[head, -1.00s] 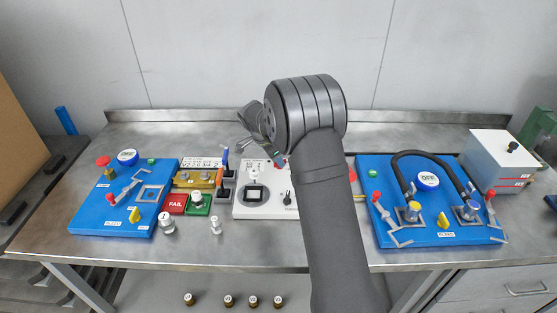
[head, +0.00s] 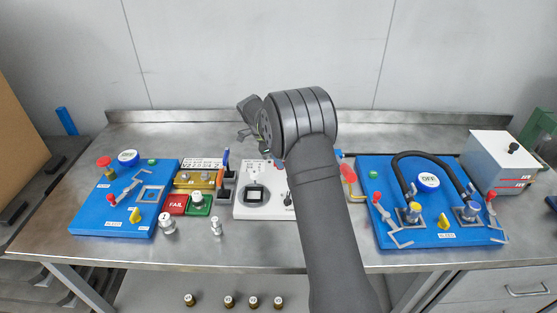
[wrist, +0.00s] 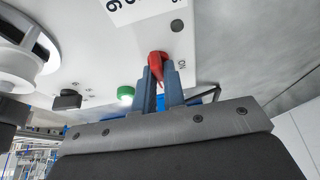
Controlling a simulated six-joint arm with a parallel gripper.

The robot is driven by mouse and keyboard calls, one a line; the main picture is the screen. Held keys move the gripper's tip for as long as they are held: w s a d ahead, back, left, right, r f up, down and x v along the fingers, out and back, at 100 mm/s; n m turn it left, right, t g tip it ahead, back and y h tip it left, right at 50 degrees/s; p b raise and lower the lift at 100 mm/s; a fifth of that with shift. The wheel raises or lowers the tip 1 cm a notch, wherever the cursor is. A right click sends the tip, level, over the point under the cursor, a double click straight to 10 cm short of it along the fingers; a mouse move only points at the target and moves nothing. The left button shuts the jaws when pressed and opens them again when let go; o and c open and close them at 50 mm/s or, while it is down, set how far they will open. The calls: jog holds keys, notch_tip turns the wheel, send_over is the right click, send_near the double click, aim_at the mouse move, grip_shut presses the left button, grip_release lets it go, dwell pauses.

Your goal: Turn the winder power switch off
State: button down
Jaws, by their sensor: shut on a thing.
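The winder power switch is a red lever (wrist: 156,64) on a white panel (wrist: 110,55) in the wrist view, with an "ON" mark beside it. My gripper (wrist: 158,75) has its two blue-grey fingers on either side of the red lever and is shut on it. In the head view the white winder board (head: 245,208) lies mid-bench; my arm covers its right part, so the switch and fingertips are hidden there.
A green lamp (wrist: 125,93), a black knob (wrist: 67,99) and a white spool (wrist: 22,50) are near the switch. Blue station boards stand left (head: 90,222) and right (head: 372,162). A red FAIL block (head: 175,204) and metal parts lie left of the winder.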

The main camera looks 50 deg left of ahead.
jog(key=c, duration=1.5)
grip_release()
jog(key=v, duration=1.7)
jog(key=shift+r, duration=0.3)
jog(key=shift+f, duration=0.1)
jog(key=x, duration=1.7)
jog(key=shift+f, duration=0.2)
